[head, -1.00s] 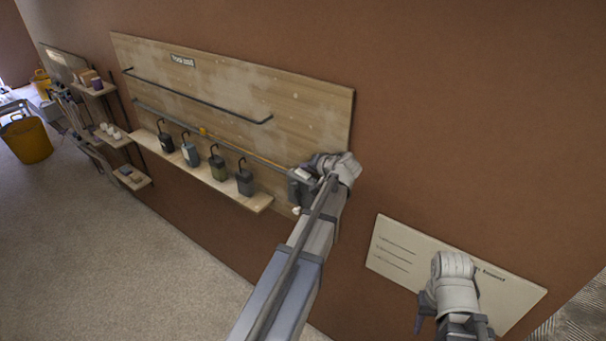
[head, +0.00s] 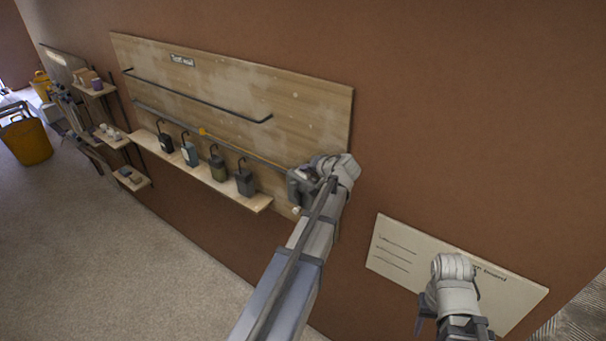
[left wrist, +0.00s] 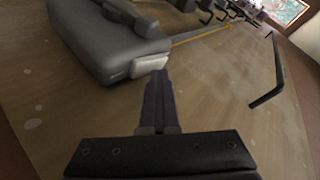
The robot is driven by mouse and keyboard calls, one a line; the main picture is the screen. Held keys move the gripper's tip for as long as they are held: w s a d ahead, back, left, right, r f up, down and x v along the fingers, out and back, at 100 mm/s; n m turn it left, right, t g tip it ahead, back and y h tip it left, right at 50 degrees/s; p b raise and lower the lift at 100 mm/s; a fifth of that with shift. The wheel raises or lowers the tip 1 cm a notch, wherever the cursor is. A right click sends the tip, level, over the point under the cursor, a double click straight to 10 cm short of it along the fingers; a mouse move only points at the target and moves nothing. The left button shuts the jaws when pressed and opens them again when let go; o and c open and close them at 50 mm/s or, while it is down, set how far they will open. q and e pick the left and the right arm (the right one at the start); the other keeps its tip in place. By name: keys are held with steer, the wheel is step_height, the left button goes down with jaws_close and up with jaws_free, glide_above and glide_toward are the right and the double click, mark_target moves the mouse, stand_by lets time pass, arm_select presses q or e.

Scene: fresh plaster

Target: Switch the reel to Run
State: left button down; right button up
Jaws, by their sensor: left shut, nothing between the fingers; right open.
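The reel is a dark grey rounded box (left wrist: 110,40) at the right end of the wooden board; in the head view it shows partly (head: 298,186) behind my left wrist. A pale rocker-like piece (left wrist: 150,67) is on its near edge in the left wrist view. My left gripper (left wrist: 159,76) is shut and empty, its purple fingertips right at the pale piece; I cannot tell whether they touch. No Run marking is readable. My right gripper (head: 452,325) is open, low in front of the cream notice sheet, well away from the reel.
The wooden board (head: 310,105) carries a black rail (head: 200,97), a yellow line with an orange piece (head: 203,132), and a shelf (head: 225,189) with several dark containers. The cream sheet (head: 395,235) is on the wall at right. A yellow bucket (head: 27,142) stands far left.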

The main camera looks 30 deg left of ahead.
arm_select(q)
steer(key=shift+s+f+b, duration=0.4)
steer(key=shift+f, duration=0.05)
stand_by(0.6)
steer(key=shift+r, duration=0.1)
steer(key=shift+r+p, duration=0.15)
steer(key=shift+p, duration=0.15)
steer(key=shift+w+r, duration=0.1)
steer(key=shift+w, duration=0.05)
steer(key=shift+a, duration=0.15)
